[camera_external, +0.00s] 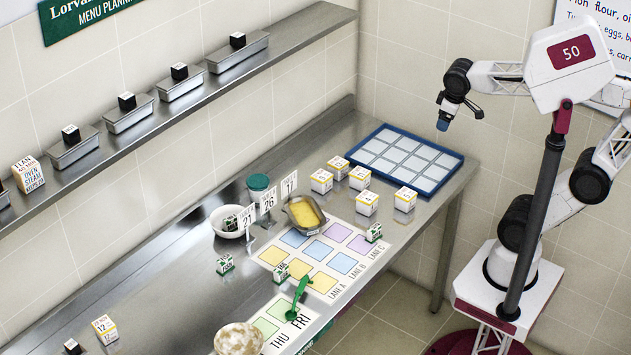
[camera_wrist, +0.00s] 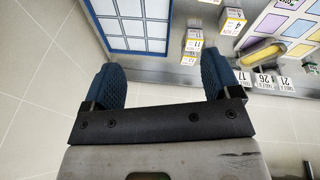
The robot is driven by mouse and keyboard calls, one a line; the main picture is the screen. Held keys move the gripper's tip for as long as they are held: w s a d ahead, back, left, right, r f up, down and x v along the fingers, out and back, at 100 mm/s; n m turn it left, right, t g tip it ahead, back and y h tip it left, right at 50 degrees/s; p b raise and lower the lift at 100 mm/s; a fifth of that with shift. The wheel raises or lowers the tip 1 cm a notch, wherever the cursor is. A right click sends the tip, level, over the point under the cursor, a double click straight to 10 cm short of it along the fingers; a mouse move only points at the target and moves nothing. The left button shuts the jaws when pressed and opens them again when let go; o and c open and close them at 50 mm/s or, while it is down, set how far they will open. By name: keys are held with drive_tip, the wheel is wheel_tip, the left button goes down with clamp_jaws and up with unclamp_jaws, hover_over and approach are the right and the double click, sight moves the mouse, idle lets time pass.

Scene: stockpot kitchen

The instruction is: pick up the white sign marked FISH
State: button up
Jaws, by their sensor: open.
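No word FISH is legible to me. Several small green-and-white pieces have lettering too small to read: one on the counter (camera_external: 225,265), one by the yellow squares (camera_external: 281,273), one near the counter's front edge (camera_external: 374,232) and one in the white bowl (camera_external: 231,223). White upright number signs, 21 (camera_external: 246,218), 26 (camera_external: 268,201) and 17 (camera_external: 289,184), stand behind the yellow-filled metal dish. They also show at right in the wrist view (camera_wrist: 264,82). My gripper (camera_external: 443,124) is open and empty, high above the blue tray's right end; its blue fingers (camera_wrist: 164,78) are wide apart.
The blue-rimmed tray (camera_external: 437,187) lies at the counter's right end, with several white-and-yellow boxes (camera_external: 366,203) beside it. The metal dish (camera_external: 305,213), green-lidded jar (camera_external: 259,187), green spoon (camera_external: 299,298) and lane mat (camera_external: 296,277) are farther left. A shelf (camera_external: 175,120) runs above.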

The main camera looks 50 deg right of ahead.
drive_tip(key=w+a+r+n+t+h, duration=0.35)
drive_tip(key=w+a+n, duration=1.1)
drive_tip(key=w, duration=0.65)
drive_tip(key=n+t+y, duration=0.4)
drive_tip(key=n+t, duration=0.3)
drive_tip(key=n, duration=1.1)
hover_over(227, 264)
drive_tip(key=s, duration=0.5)
wheel_tip(227, 264, down, 5)
drive_tip(key=shift+n, duration=0.35)
drive_tip(key=f, duration=2.7)
drive_tip(key=shift+s+a+f, duration=0.15)
drive_tip(key=shift+s+f, duration=0.05)
drive_tip(key=shift+f, duration=0.2)
drive_tip(key=shift+x, duration=1.3)
